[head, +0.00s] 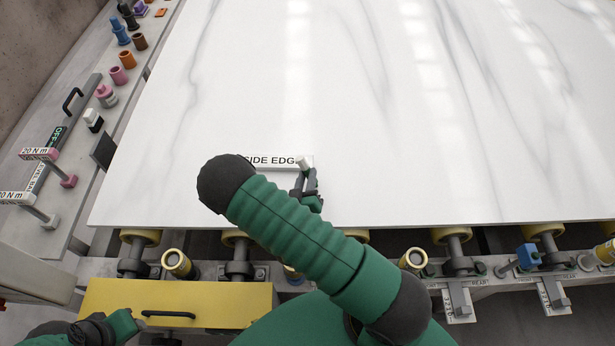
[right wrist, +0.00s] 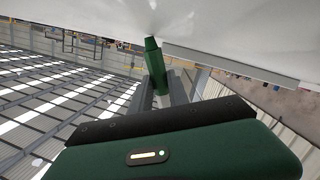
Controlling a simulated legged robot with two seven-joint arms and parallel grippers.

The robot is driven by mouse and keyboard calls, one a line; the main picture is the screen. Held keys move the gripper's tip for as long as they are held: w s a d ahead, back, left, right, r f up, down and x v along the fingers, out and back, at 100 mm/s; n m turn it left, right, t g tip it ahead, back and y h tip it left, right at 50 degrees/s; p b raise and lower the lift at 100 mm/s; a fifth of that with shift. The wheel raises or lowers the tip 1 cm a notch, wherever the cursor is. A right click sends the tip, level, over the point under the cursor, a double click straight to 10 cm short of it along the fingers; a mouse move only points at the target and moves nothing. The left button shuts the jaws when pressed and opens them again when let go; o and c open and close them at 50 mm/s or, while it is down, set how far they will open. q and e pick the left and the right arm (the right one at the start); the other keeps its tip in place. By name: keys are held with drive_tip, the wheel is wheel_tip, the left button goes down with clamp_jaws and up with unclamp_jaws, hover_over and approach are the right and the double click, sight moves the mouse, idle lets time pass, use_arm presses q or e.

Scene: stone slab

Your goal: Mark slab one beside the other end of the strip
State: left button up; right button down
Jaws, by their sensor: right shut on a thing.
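The slab (head: 420,120) is a large white sheet with grey veins. A pale strip (head: 271,161) lettered "SIDE EDGE" lies on it near its front edge; my right arm covers the strip's left part. My right gripper (head: 304,178) is at the strip's right end, shut on a green marker (right wrist: 154,62). In the right wrist view the marker's narrow end points at the slab (right wrist: 110,18), beside the end of the strip (right wrist: 230,62); I cannot tell whether it touches. My left gripper (head: 128,325) is low at the left, near the yellow box's handle; its jaws are unclear.
A yellow box (head: 225,300) with a dark handle (head: 168,314) stands below the slab's front edge. Rollers (head: 455,238) and clamps line that edge. A side bench (head: 75,165) at the left carries several coloured cups and tools. The slab right of the strip is clear.

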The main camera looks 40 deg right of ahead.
drive_tip(key=shift+w+a, duration=0.3)
drive_tip(key=shift+w, duration=0.5)
drive_tip(key=shift+w+a, duration=0.25)
drive_tip(key=shift+w, duration=0.55)
idle(1.6)
wheel_tip(320, 180, up, 7)
drive_tip(key=p, duration=0.5)
drive_tip(key=shift+p, duration=0.4)
